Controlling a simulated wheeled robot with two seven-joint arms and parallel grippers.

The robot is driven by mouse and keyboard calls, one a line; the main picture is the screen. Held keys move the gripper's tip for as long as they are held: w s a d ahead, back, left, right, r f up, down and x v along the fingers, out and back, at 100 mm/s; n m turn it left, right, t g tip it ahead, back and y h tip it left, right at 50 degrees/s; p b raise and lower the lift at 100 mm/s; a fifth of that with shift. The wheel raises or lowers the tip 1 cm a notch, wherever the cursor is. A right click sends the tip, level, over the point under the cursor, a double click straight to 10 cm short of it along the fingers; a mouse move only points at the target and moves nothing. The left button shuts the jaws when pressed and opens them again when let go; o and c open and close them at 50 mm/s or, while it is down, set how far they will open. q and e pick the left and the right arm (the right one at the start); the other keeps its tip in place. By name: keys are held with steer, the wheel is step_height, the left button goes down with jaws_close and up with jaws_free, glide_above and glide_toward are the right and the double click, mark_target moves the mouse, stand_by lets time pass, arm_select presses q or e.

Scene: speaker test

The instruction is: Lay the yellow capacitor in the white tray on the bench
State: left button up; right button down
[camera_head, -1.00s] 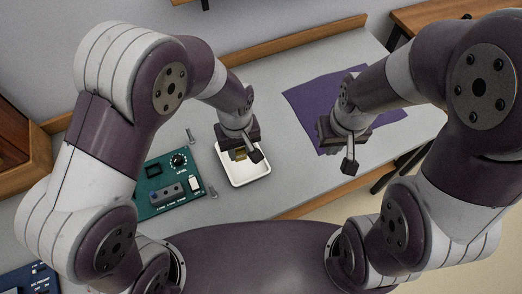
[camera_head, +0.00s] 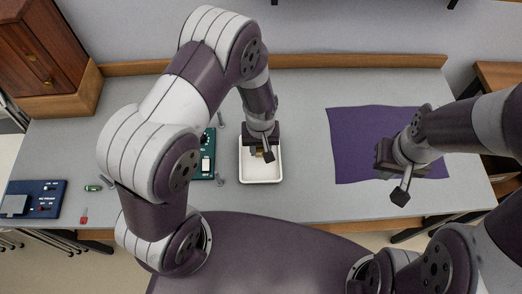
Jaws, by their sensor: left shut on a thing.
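The white tray (camera_head: 262,175) sits on the grey bench near the middle of the view. My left gripper (camera_head: 265,153) is over the tray, pointing down. It is shut on the yellow capacitor (camera_head: 258,152), of which only a small yellowish part shows; the fingers hide the rest. I cannot tell whether the capacitor touches the tray floor. My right gripper (camera_head: 400,190) is over the purple cloth at the right; whether its jaws are open or shut is not clear.
A green circuit board (camera_head: 208,155) lies left of the tray, partly behind my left arm. A blue board (camera_head: 36,199), a small green part (camera_head: 93,188) and a red part (camera_head: 84,215) lie further left. A wooden cabinet (camera_head: 40,50) stands back left. The purple cloth (camera_head: 350,140) is flat.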

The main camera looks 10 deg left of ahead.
mark_target(260, 150)
arm_select(q)
step_height(260, 150, down, 3)
steer(key=shift+s+a+r, duration=0.1)
steer(key=shift+a+r, duration=0.05)
steer(key=shift+r, duration=0.05)
steer(key=shift+f, duration=0.1)
steer(key=shift+f, duration=0.15)
steer(key=o, duration=1)
step_height(260, 150, up, 12)
steer(key=s+a+r+m, duration=0.1)
steer(key=s+a+r, duration=0.1)
steer(key=r, duration=0.1)
steer(key=s+a+r+m+t, duration=0.1)
steer(key=s+a+r, duration=0.2)
steer(key=s+a+r+m, duration=0.1)
steer(key=s+a+r, duration=0.1)
steer(key=s+r, duration=0.1)
steer(key=shift+s+a, duration=0.1)
steer(key=shift+a, duration=0.05)
